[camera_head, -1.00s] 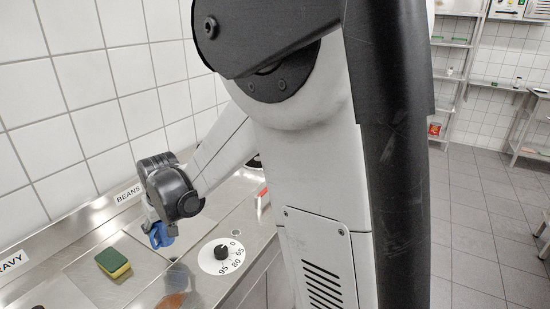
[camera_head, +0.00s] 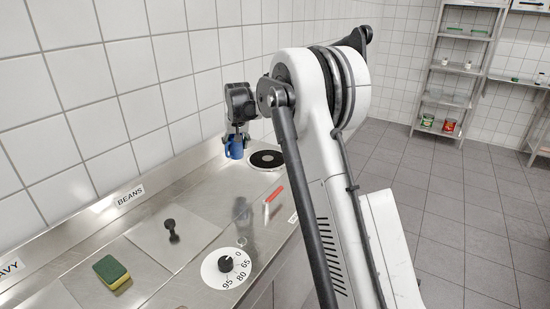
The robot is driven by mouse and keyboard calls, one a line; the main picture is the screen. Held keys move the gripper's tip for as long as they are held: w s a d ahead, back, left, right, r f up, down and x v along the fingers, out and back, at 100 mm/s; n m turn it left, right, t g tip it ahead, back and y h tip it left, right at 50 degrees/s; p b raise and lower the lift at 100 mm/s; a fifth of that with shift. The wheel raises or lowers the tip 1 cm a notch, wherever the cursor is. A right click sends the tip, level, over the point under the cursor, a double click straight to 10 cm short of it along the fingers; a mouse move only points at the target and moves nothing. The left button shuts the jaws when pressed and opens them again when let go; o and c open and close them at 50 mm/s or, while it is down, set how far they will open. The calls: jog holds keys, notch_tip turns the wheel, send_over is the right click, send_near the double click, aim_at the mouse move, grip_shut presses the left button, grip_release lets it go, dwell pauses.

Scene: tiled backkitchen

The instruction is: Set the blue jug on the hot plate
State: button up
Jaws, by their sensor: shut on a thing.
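The blue jug (camera_head: 235,149) hangs below my gripper (camera_head: 236,135), which is shut on it near its top. The jug is upright and above the steel counter, just left of the hot plate (camera_head: 266,159). The hot plate is a dark round disc with a pale centre, set in the counter near the wall. It looks bare. From this view I cannot tell the exact height of the jug over the counter.
A dial with numbers (camera_head: 226,266) sits at the counter's front. A green and yellow sponge (camera_head: 112,272), a dark-knobbed lid (camera_head: 172,232) and a red-handled tool (camera_head: 272,195) lie along the counter. The tiled wall (camera_head: 110,110) runs behind.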

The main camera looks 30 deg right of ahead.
jog(key=w+d+r, duration=0.1)
jog(key=w+d, duration=0.5)
jog(key=w, duration=0.1)
jog(key=p, duration=0.2)
send_over(268, 158)
jog(key=shift+m, duration=0.4)
notch_tip(268, 158, down, 7)
jog(key=shift+s+r, duration=0.15)
jog(key=shift+a+f, duration=0.1)
jog(key=shift+f, duration=1.85)
jog(key=shift+f, duration=0.15)
jog(key=shift+f, duration=0.1)
jog(key=o, duration=1.4)
